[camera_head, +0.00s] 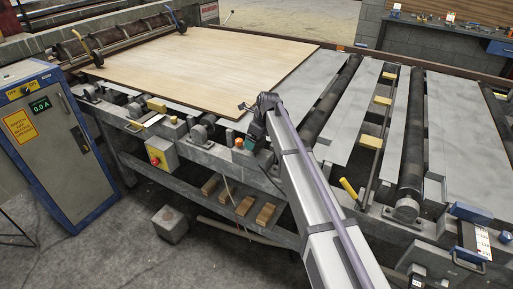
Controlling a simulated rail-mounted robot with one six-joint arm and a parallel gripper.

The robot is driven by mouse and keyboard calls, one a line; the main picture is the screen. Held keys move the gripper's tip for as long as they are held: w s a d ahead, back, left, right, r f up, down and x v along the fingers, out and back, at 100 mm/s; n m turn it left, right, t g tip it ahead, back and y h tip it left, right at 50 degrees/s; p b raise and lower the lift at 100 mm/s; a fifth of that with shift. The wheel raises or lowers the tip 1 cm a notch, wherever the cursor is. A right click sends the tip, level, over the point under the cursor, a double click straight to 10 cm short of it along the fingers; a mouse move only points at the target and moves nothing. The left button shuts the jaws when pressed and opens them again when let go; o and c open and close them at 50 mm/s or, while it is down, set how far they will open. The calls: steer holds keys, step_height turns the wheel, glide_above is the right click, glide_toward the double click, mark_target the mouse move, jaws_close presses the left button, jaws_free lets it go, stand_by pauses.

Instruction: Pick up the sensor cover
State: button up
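My arm reaches from the bottom right to the machine's front edge, and my gripper (246,107) is at its far end, over the front edge of a large veneer sheet (190,65). The gripper is small and dark here, and I cannot tell whether its fingers are open or shut. I cannot make out a sensor cover for certain. Small parts sit along the machine's front rail, among them an orange-topped block (239,143) just below my gripper and a yellow block (156,104) further left. My wrist and arm hide part of the rail.
A blue-and-grey control cabinet (52,140) stands at the left. A yellow box with a red button (160,156) is on the machine's front. Dark rollers (411,150) and grey plates lie right of my arm. A grey block (169,224) and open floor are below.

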steer(key=shift+b+x, duration=0.3)
steer(key=shift+x, duration=0.8)
steer(key=shift+d+r, duration=0.1)
steer(key=shift+r, duration=0.15)
steer(key=c, duration=0.9)
